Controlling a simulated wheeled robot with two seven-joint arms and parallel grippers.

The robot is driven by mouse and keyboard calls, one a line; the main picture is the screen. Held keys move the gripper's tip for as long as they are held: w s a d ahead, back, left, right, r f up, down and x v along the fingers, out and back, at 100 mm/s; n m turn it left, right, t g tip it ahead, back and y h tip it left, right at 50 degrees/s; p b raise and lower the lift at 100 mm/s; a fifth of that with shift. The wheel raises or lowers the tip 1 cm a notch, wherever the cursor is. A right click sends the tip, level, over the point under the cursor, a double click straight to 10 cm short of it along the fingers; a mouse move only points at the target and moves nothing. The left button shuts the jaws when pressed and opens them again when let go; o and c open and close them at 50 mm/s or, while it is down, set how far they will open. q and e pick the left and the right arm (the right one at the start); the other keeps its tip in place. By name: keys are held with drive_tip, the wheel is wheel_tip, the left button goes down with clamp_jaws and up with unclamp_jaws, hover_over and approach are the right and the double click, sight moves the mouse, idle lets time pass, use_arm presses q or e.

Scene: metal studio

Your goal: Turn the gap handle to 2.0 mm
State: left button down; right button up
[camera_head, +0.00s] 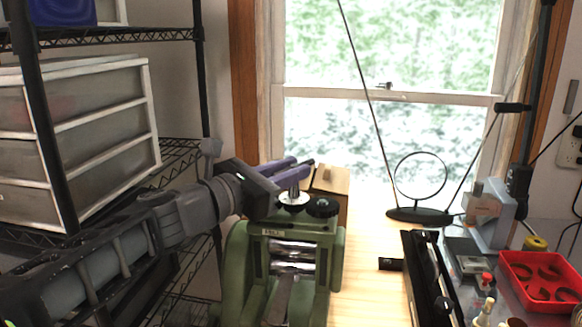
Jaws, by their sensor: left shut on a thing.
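A green rolling mill (334,255) stands on the wooden bench, with shiny steel rollers (292,254) in its frame. On its top are a pale round dial (293,208) and a black knob (322,207). My left gripper (304,168) comes in from the left, its purple fingers level with the space just above the dial. It is shut on the gap handle, which is mostly hidden by the fingers and the gripper body. The dial's marks are too small to read. My right gripper is not in view.
A wire shelf with a drawer unit (105,130) stands at left, close to my left arm. A wooden box (330,181) sits behind the mill. A black ring stand (419,214), a red tray (540,278) and small bottles (484,311) are at right.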

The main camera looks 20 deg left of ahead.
use_arm(q)
drive_tip(key=m+g+h+p, duration=0.2)
drive_tip(key=m+h, duration=0.1)
drive_tip(key=h, duration=0.1)
drive_tip(key=shift+w+a+r, duration=0.1)
drive_tip(key=shift+m+g+h+p, duration=0.85)
drive_tip(key=shift+m+g+h, duration=0.2)
drive_tip(key=shift+h, duration=0.25)
drive_tip(key=c, duration=1.5)
unclamp_jaws()
drive_tip(key=shift+o, duration=0.2)
drive_tip(key=shift+b+v, duration=0.6)
drive_tip(key=shift+v, duration=3.35)
drive_tip(key=shift+w, duration=0.1)
